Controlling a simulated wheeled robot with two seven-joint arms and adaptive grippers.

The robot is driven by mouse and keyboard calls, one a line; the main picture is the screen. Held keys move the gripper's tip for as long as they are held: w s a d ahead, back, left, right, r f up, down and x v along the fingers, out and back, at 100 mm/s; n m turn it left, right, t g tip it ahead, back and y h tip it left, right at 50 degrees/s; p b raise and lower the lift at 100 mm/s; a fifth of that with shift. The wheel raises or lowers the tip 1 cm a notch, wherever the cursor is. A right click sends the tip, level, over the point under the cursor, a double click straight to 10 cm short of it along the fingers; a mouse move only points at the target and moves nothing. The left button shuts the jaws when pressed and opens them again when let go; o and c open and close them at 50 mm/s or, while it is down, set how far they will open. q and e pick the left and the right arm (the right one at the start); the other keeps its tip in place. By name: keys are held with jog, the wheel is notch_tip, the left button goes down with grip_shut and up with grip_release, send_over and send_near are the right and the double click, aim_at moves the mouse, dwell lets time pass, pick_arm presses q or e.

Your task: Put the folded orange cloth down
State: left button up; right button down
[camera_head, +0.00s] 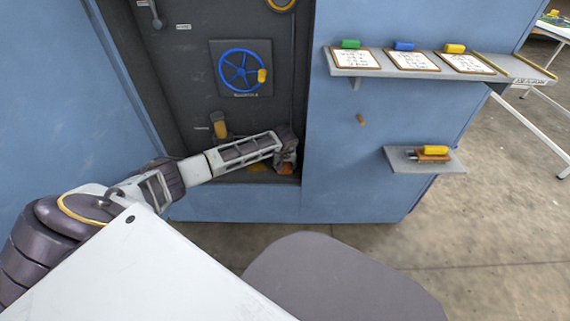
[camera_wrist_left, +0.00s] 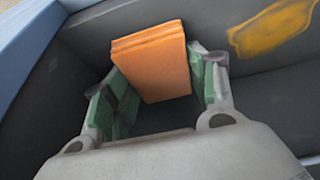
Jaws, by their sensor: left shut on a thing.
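The folded orange cloth (camera_wrist_left: 155,62) is held between the two green-padded fingers of my left gripper (camera_wrist_left: 158,90) in the left wrist view. Its layered edge faces up in that view. In the head view my left gripper (camera_head: 287,160) is low inside the dark recess of the blue press, and a small piece of the orange cloth (camera_head: 285,169) shows beneath it. The cloth is near the recess floor; I cannot tell whether it touches. My right gripper is in neither view.
A yellow-orange patch (camera_wrist_left: 270,27) marks the dark surface beside the cloth. A blue handwheel (camera_head: 241,70) and an orange-topped lever (camera_head: 220,127) are on the panel above. A shelf (camera_head: 400,72) with cards and a small shelf (camera_head: 397,161) with a yellow-topped item stand right.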

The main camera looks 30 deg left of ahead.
pick_arm(q)
jog(key=shift+f, duration=0.25)
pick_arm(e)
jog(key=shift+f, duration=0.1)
pick_arm(q)
jog(key=o, duration=1)
jog(key=shift+r, duration=0.25)
jog(key=shift+r, duration=0.2)
jog(key=shift+p+v, duration=0.5)
jog(key=shift+v, duration=0.25)
jog(key=shift+p+v, duration=2.1)
jog(key=shift+v, duration=3)
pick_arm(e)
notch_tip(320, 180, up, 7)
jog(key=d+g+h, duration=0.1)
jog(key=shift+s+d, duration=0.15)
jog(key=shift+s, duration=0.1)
pick_arm(q)
jog(key=shift+s+d+f, duration=0.1)
jog(key=shift+s, duration=0.05)
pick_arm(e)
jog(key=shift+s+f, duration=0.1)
